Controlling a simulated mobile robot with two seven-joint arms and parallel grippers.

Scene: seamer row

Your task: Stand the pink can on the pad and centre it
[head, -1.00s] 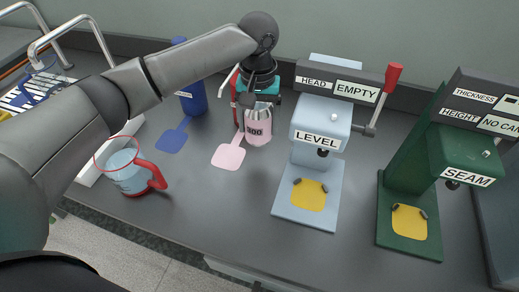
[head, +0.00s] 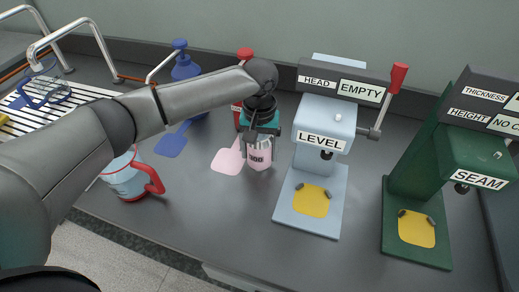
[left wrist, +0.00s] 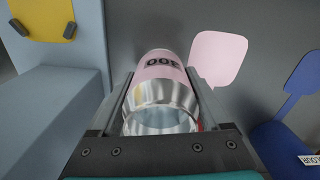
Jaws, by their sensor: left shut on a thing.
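The pink can (head: 258,160), marked 300, has a silver open top and looks upright. My left gripper (head: 259,143) points down and is shut around its upper part. In the left wrist view the can (left wrist: 162,66) sits between the two fingers (left wrist: 163,92). I cannot tell if its base touches the counter. The light blue LEVEL machine (head: 325,135) stands right of the can, with a yellow pad (head: 311,201) on its base between two dark stops. That pad (left wrist: 45,20) shows at the wrist view's upper left. My right gripper is not in view.
A pink flat patch (head: 227,161) lies left of the can, and a blue one (head: 171,146) farther left. A jug with a red handle (head: 126,180) stands front left. The green SEAM machine (head: 415,165) stands right.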

